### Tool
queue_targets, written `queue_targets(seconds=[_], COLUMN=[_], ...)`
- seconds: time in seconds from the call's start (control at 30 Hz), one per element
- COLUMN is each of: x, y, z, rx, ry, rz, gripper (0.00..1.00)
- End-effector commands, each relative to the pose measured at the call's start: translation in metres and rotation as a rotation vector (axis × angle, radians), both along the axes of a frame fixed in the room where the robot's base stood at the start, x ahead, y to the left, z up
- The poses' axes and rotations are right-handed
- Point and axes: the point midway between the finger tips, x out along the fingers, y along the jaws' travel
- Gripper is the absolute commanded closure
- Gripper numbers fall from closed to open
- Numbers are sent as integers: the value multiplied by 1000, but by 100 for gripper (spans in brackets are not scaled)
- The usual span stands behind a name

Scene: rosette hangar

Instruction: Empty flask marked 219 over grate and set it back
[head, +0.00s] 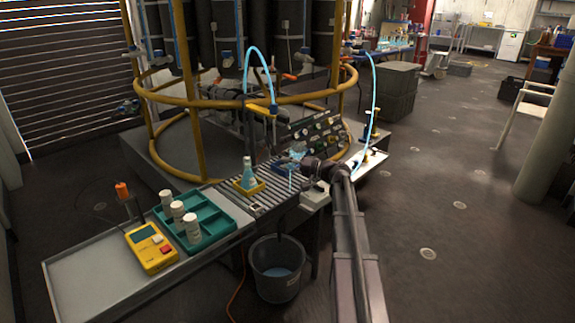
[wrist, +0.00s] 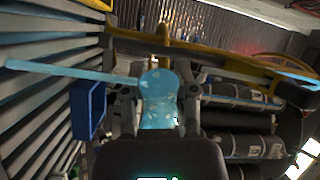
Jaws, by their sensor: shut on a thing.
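My gripper (wrist: 160,105) is shut on a pale blue translucent flask (wrist: 158,92), seen between the fingers in the wrist view. No number is readable on it. A thin light blue stream (wrist: 60,70) runs from the flask toward the slatted grate (wrist: 35,100), so the flask appears tipped and pouring. In the head view my gripper (head: 301,162) is above the right part of the grate (head: 225,193), with a short blue streak (head: 291,182) below it. The held flask is mostly hidden there. Another blue flask (head: 248,175) stands upright in a yellow holder (head: 250,187) on the grate.
A blue square frame (wrist: 88,108) is close beside my gripper. A green tray (head: 208,220) with white bottles and a yellow meter (head: 151,248) are at the left. A bucket (head: 277,268) with bluish liquid stands below. Yellow rails (head: 200,102) rise behind.

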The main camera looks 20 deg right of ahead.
Motion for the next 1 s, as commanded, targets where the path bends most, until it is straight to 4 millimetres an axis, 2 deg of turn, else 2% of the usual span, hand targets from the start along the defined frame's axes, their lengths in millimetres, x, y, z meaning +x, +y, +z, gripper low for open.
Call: queue_targets(seconds=[0.5, 1.0], x=[-1, -1], y=[2, 3], z=[5, 5], rx=[-228, -252], ry=[-233, -258], rz=[0, 1], gripper=[100, 100])
